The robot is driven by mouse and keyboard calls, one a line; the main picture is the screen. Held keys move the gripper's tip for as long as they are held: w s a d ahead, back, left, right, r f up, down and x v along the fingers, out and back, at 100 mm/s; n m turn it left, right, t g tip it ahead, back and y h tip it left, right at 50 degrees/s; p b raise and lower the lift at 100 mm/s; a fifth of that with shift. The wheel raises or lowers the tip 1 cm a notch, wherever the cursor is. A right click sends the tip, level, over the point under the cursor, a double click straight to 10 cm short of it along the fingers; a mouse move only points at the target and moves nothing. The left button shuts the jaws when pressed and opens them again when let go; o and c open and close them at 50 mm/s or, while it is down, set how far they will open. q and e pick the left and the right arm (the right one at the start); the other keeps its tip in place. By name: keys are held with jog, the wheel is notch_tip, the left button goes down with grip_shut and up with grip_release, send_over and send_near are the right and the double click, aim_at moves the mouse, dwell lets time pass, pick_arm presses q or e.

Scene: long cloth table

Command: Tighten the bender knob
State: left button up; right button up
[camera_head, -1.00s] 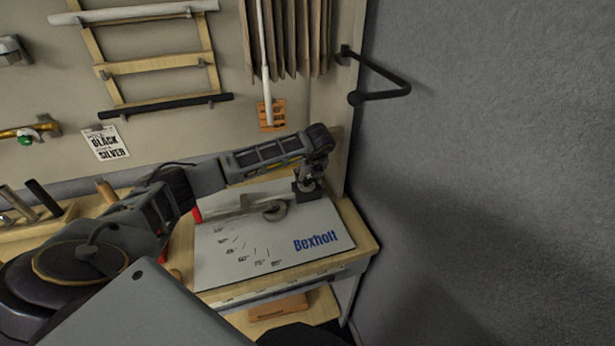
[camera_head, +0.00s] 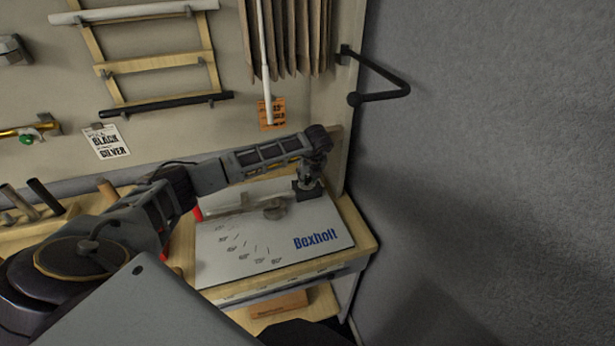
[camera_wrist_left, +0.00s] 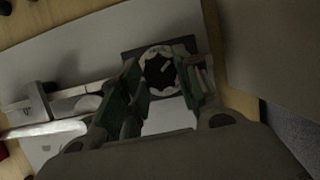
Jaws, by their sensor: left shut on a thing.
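The bender is a pale plate (camera_head: 225,265) with angle marks and blue "Bexholt" lettering, lying on the wooden bench. My left gripper (camera_head: 309,186) points down at the dark block at the plate's back right corner. In the left wrist view, the knob (camera_wrist_left: 158,72) is a dark, lobed disc with a pale ring, on a dark square base. My left gripper's two fingers stand on either side of it, shut on it. In the head view the gripper hides the knob. A round grey bender part (camera_head: 275,207) sits left of the gripper. My right gripper is not in view.
A grey wall (camera_head: 490,180) closes off the right side, with a black bracket (camera_head: 385,95) above the bench. A wooden tube holder (camera_head: 40,225) is at left.

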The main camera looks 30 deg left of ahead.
pick_arm(q)
jog(key=shift+a+b, duration=0.1)
jog(key=shift+b, duration=0.2)
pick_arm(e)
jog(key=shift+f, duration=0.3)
pick_arm(q)
jog(key=m+b, duration=0.2)
jog(key=shift+s+a+f+m+t+h, duration=0.1)
jog(key=shift+f+m+t+h, duration=0.05)
jog(key=shift+m+t+h, duration=0.2)
jog(key=m+h+b, duration=0.1)
jog(key=m+b, duration=0.2)
jog(key=shift+a+t+b, duration=0.1)
jog(key=shift+t+b, duration=0.2)
jog(key=shift+t, duration=0.05)
jog(key=shift+m, duration=0.45)
jog(key=shift+m+h+b, duration=0.45)
jog(key=shift+m+b, duration=0.3)
jog(key=shift+m, duration=0.35)
jog(key=shift+a+r+b, duration=0.1)
jog(key=shift+r+b, duration=0.1)
jog(key=shift+b, duration=0.1)
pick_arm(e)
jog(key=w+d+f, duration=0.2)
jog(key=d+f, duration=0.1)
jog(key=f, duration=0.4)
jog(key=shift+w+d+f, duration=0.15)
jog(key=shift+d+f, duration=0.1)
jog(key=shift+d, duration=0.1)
